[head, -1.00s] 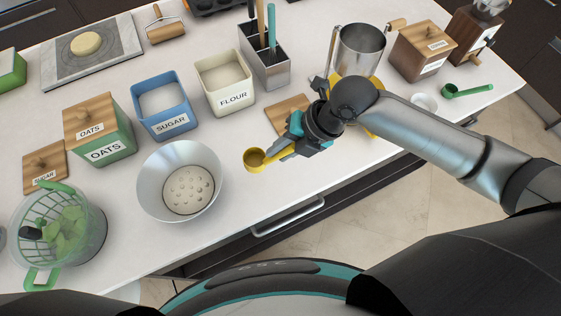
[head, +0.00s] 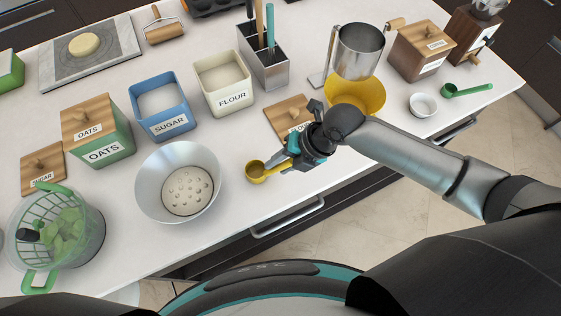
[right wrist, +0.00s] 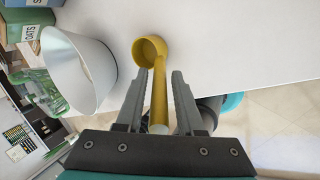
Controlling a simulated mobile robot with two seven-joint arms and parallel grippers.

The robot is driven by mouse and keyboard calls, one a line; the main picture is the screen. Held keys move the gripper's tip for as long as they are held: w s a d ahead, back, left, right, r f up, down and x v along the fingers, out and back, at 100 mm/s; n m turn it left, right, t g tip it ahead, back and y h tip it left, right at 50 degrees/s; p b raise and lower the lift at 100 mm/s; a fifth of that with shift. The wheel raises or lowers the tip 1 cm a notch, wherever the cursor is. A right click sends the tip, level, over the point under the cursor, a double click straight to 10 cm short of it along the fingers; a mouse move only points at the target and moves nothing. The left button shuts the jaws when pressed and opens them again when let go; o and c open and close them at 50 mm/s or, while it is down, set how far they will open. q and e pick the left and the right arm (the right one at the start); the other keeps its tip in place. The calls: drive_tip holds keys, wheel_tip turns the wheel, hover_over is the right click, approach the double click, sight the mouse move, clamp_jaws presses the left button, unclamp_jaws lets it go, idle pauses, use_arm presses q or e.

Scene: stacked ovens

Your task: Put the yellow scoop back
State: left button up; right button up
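The yellow scoop (head: 255,172) is near the counter's front edge, right of the metal bowl, and appears to rest on the counter. It also shows in the right wrist view (right wrist: 152,50), cup end away from my wrist. My right gripper (head: 281,158) is around its handle. In the right wrist view the fingers of this gripper (right wrist: 163,76) stand apart, with the handle between them and gaps beside it. My left gripper is not in view.
A metal bowl (head: 150,187) stands left of the scoop. The flour canister (head: 228,98), sugar canister (head: 152,122) and a wooden flour lid (head: 283,116) lie behind. A yellow bowl (head: 372,98) and a green scoop (head: 470,90) are at right.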

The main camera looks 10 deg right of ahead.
drive_tip(key=shift+o, duration=1.3)
drive_tip(key=shift+r, duration=0.1)
drive_tip(key=v, duration=1.2)
